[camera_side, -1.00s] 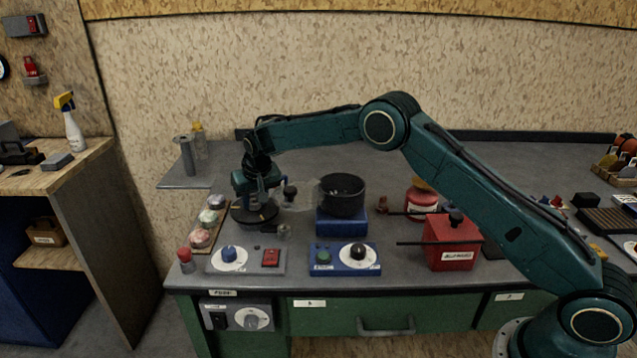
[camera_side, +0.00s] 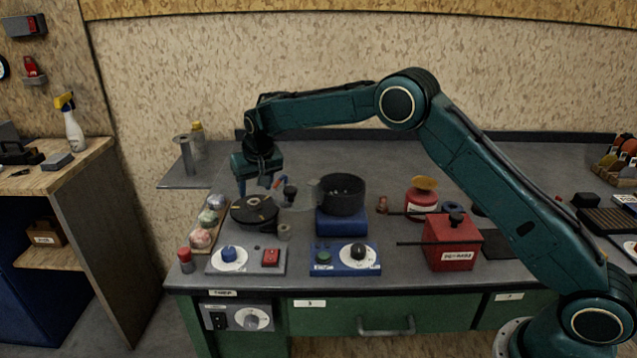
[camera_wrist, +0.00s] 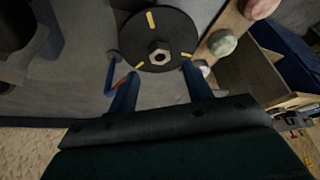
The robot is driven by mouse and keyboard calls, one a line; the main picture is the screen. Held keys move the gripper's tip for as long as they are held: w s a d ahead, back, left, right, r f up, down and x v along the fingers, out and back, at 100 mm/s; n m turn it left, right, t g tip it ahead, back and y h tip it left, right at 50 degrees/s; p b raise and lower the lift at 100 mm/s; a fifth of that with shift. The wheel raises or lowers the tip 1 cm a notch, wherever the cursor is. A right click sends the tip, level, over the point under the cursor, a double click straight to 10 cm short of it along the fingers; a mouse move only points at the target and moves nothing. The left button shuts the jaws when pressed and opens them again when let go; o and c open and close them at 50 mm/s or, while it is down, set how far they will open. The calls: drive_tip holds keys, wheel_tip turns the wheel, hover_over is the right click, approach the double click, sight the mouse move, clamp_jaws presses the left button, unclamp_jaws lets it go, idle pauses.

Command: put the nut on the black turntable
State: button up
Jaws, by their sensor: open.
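The black turntable (camera_side: 243,216) is a round dark disc at the left of the bench. In the wrist view the turntable (camera_wrist: 136,36) has yellow marks. The nut (camera_wrist: 161,54), a metallic hexagon, lies on the turntable near its middle, with nothing gripping it. In the side view it is too small to make out clearly. My gripper (camera_side: 256,186) is raised above the turntable, apart from it. In the wrist view my gripper (camera_wrist: 162,80) has its two fingers spread with nothing between them.
A black pot (camera_side: 343,196) on a blue block stands right of the turntable. Several round pale pieces (camera_side: 207,217) lie on a wooden strip to its left. Two control boxes (camera_side: 345,259) sit in front. A red box (camera_side: 451,244) stands further right.

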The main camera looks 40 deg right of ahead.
drive_tip(key=v, duration=0.6)
drive_tip(key=shift+s+r, duration=0.2)
drive_tip(key=shift+r, duration=0.15)
drive_tip(key=s+d+r+n, duration=0.1)
drive_tip(key=s+d+r, duration=0.2)
drive_tip(key=s+r, duration=0.6)
drive_tip(key=s+d+r, duration=0.2)
drive_tip(key=s+r, duration=0.4)
drive_tip(key=s, duration=0.6)
drive_tip(key=s+d+f+n, duration=0.1)
drive_tip(key=s+f, duration=0.1)
drive_tip(key=s, duration=1)
drive_tip(key=s+f+n+t+y, duration=0.1)
drive_tip(key=s+f, duration=0.2)
drive_tip(key=s, duration=1)
drive_tip(key=shift+s+d+f, duration=0.25)
drive_tip(key=shift+d+f, duration=0.05)
drive_tip(key=shift+d, duration=0.05)
